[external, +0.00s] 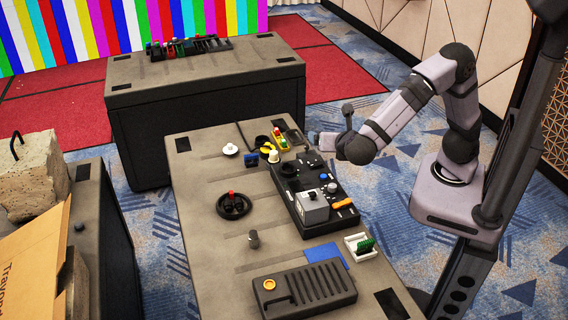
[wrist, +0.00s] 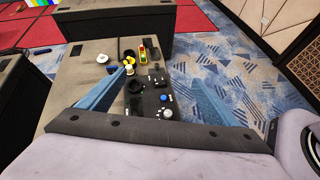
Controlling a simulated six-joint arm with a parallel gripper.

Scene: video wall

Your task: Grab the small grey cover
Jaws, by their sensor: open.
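A small light grey box-shaped cover (external: 313,207) sits on the black control panel (external: 290,183) in the external view, towards the panel's near end. I cannot pick it out in the wrist view, where my gripper's body blocks the lower part. My gripper (external: 318,141) is above the far right side of the table, beyond the cover and apart from it. In the wrist view its two blue fingers are spread wide, with the gap (wrist: 158,78) empty and the panel (wrist: 150,92) seen between and below them.
The table (external: 205,255) also holds a black round dial with a red knob (external: 233,204), a dark grey knob (external: 254,240), a ribbed dark box (external: 305,287) and a white tray (external: 361,246) with a green item. A second table (external: 205,77) stands behind. The table's left side has free room.

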